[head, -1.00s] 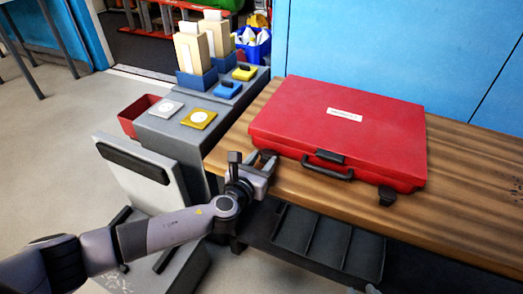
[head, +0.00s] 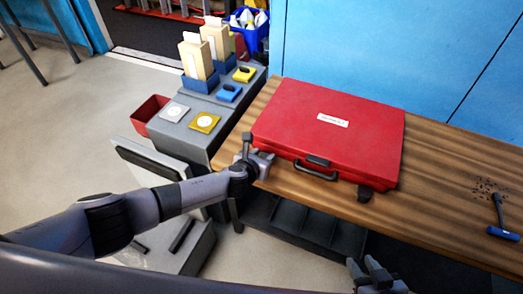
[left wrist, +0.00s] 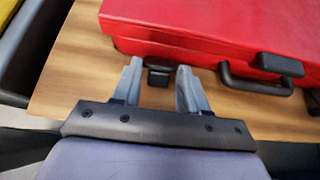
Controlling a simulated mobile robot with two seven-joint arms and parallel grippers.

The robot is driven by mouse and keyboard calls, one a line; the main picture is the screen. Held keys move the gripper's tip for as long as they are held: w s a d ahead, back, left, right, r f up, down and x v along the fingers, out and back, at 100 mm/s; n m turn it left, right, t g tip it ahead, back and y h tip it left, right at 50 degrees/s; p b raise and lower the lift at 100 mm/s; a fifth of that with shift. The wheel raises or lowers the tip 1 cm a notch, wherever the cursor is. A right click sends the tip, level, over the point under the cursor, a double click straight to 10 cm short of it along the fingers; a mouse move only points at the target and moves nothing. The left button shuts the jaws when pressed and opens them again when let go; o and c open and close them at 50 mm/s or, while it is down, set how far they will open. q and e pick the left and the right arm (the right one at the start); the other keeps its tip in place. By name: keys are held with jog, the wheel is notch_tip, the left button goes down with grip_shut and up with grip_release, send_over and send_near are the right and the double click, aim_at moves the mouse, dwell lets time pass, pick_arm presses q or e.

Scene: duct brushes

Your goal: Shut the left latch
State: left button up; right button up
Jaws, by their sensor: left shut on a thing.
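The red case (head: 330,135) lies closed on the wooden bench, with its black handle (head: 315,172) facing me. The left latch (left wrist: 158,73) is a small black piece at the case's lower front edge, in the left wrist view. My left gripper (head: 262,160) is at the case's front left corner. In the left wrist view its two fingers (left wrist: 160,88) stand on either side of the latch, shut on it. In the head view the gripper hides that latch. The right latch (head: 365,193) sticks out at the front right. My right gripper (head: 366,268) is empty at the bottom, fingers apart.
The wooden bench (head: 440,180) has free room right of the case, where a blue-handled brush (head: 502,232) lies. A grey cabinet (head: 180,137) with boxes and pads stands at left. A red bin (head: 150,112) is beside it.

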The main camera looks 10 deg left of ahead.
pick_arm(q)
jog(key=shift+w+r+g+p, duration=0.2)
jog(key=shift+r+g+p, duration=0.1)
jog(key=shift+p, duration=0.5)
jog(key=o, duration=0.8)
jog(key=shift+c, duration=0.2)
jog(key=p+v, duration=0.4)
jog(key=v, duration=0.1)
jog(key=shift+r, duration=0.1)
jog(key=shift+v, duration=1)
jog(key=shift+s+d, duration=0.1)
